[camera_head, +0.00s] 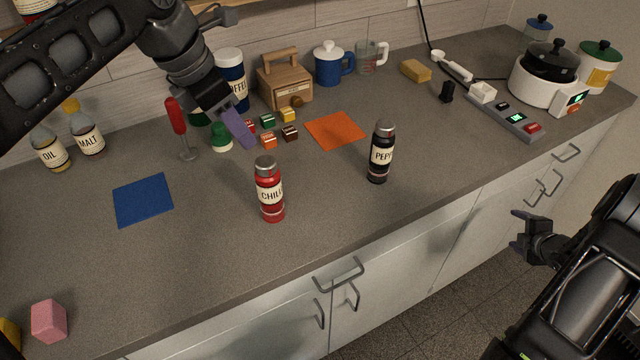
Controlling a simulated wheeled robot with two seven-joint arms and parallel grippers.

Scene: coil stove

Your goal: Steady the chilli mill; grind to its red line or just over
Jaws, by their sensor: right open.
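The chilli mill (269,190) is red with a silver cap and a cream label. It stands upright on the counter near its front edge. I cannot make out a red line on it. My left gripper (239,130) is above the counter, behind and left of the mill and apart from it. One purple finger shows, so its opening is unclear. My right gripper (522,238) is open and empty, in front of the cabinets at the right, well away from the mill.
A black pepper mill (380,152) stands right of the chilli mill. A blue mat (143,200) and an orange mat (334,131) lie on the counter (330,235). Small coloured cubes (268,141) and a red-handled tool (178,120) are near my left gripper. A pink block (48,321) lies front left.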

